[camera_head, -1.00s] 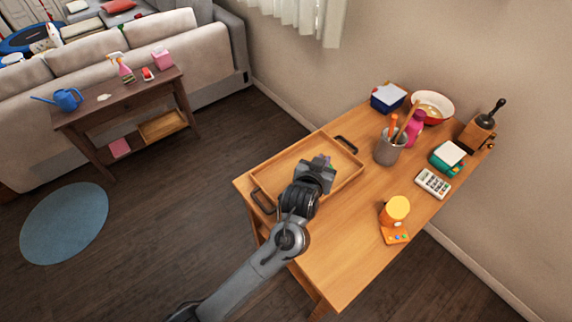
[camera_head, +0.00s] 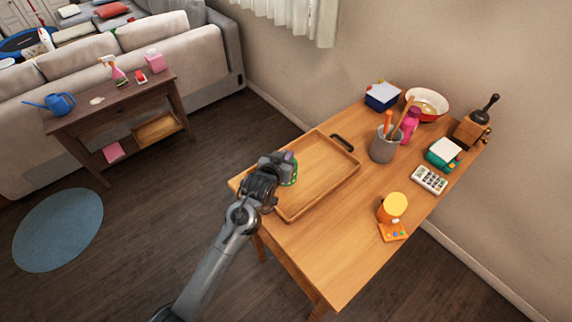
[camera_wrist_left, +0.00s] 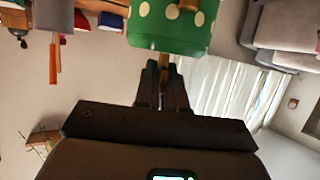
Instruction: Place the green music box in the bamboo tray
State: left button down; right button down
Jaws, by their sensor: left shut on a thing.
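The bamboo tray (camera_head: 340,183) lies on the wooden table, with a dark handle showing at its far end. My left gripper (camera_head: 288,160) is at the tray's left end in the head view, shut on the green music box. Only a green edge of the music box (camera_head: 294,177) shows there, against the tray's left part; the gripper hides the rest. In the left wrist view the music box (camera_wrist_left: 165,32) is green with cream dots, just beyond the fingertips of my left gripper (camera_wrist_left: 163,68). Its height above the tray is unclear. My right gripper is out of view.
A grey utensil cup (camera_head: 382,148), a blue box (camera_head: 381,103), a red-rimmed bowl (camera_head: 440,103), a grinder (camera_head: 470,132), a calculator (camera_head: 429,180) and an orange item (camera_head: 388,214) stand right of the tray. The table's near part is clear.

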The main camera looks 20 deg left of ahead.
pick_arm(q)
jog(key=shift+f, duration=1.85)
jog(key=c, duration=1.7)
grip_release()
jog(key=shift+f, duration=0.2)
jog(key=o, duration=0.5)
jog(key=shift+r, duration=0.15)
